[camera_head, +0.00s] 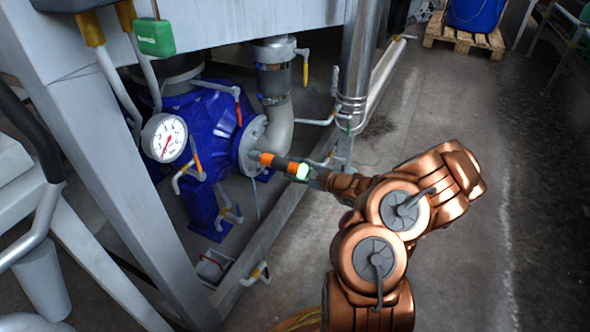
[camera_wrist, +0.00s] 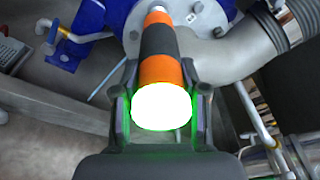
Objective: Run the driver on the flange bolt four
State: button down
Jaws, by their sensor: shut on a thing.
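My gripper (camera_wrist: 160,112) is shut on an orange and dark grey driver (camera_wrist: 160,68), with a finger on each side of its glowing white rear end. Green light shows on the fingers. In the head view the driver (camera_head: 281,163) points left toward the grey flange (camera_head: 246,146) on the blue pump. In the wrist view its tip lies over the flange (camera_wrist: 200,12), where a few bolts show. Whether the tip touches a bolt, and which bolt is number four, I cannot tell. In the head view my gripper (camera_head: 308,173) is small and partly lit green.
The blue pump (camera_head: 207,125) stands under a grey metal frame (camera_head: 112,175) with a pressure gauge (camera_head: 164,138). A grey pipe elbow (camera_head: 279,125) rises beside the flange. A steel post (camera_head: 358,70) stands behind my arm. The floor (camera_head: 460,230) on the right is clear.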

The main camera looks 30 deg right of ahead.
jog(key=shift+w+a+r, duration=0.1)
jog(key=shift+w+a, duration=0.3)
jog(key=shift+w, duration=0.15)
dwell(1.7)
jog(key=shift+s+d, duration=0.1)
jog(key=shift+s, duration=0.05)
dwell(0.4)
jog(key=shift+d+p+v, duration=0.25)
jog(key=shift+p+v, duration=1.15)
jog(key=shift+v, duration=0.35)
